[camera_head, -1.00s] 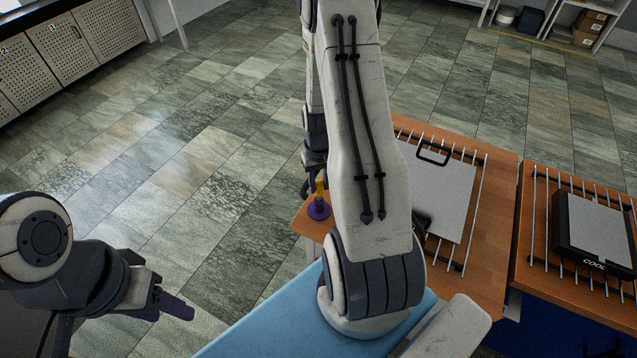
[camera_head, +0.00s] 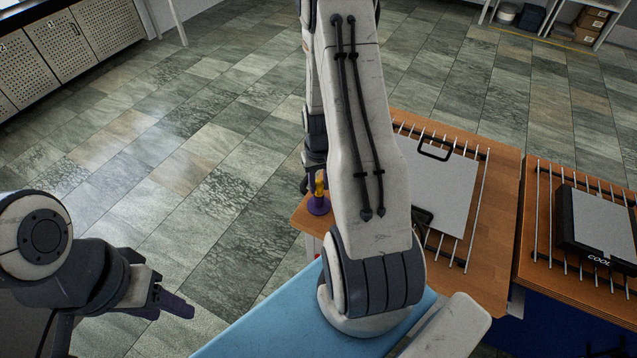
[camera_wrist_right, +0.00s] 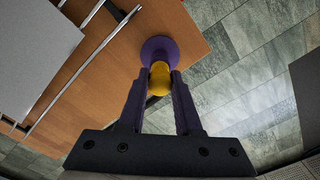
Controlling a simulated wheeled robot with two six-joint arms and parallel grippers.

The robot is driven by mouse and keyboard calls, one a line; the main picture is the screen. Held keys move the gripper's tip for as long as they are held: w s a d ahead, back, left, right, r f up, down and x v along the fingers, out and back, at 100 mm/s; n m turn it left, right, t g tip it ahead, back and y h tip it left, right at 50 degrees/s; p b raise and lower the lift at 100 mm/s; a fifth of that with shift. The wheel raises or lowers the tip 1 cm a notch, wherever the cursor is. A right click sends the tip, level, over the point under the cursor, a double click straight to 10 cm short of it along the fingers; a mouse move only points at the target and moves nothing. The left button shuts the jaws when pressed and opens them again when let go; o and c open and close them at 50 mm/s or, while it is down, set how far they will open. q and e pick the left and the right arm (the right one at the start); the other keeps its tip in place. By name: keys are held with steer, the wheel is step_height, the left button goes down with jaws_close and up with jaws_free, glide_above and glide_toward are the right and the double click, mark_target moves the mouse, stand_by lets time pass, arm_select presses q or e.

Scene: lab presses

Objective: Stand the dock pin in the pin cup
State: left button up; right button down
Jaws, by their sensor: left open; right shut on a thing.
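The yellow dock pin (camera_head: 320,183) shows upright over the purple pin cup (camera_head: 319,204) at the table's near-left corner. In the right wrist view, my right gripper (camera_wrist_right: 160,82) is shut on the yellow pin (camera_wrist_right: 159,74), with its purple fingers on either side. The round purple cup (camera_wrist_right: 157,47) lies directly beyond the fingertips, in line with the pin. The pin's lower end is hidden, so I cannot tell how deep it sits. In the head view my right arm hides most of that gripper. My left gripper (camera_head: 178,303) is open and empty over the floor at lower left.
The wooden table (camera_head: 500,235) carries metal rails and a grey plate (camera_head: 440,185) with a black handle. A second table (camera_head: 540,265) at right holds a black and grey unit marked "COOL" (camera_head: 605,220). The floor left of the cup is clear.

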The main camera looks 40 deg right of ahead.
steer(key=shift+f, duration=0.25)
steer(key=c, duration=0.5)
jaws_free()
steer(key=shift+r, duration=0.1)
step_height(320, 180, up, 10)
steer(key=shift+a+r+b, duration=0.1)
steer(key=shift+r+b, duration=0.15)
steer(key=shift+b, duration=0.5)
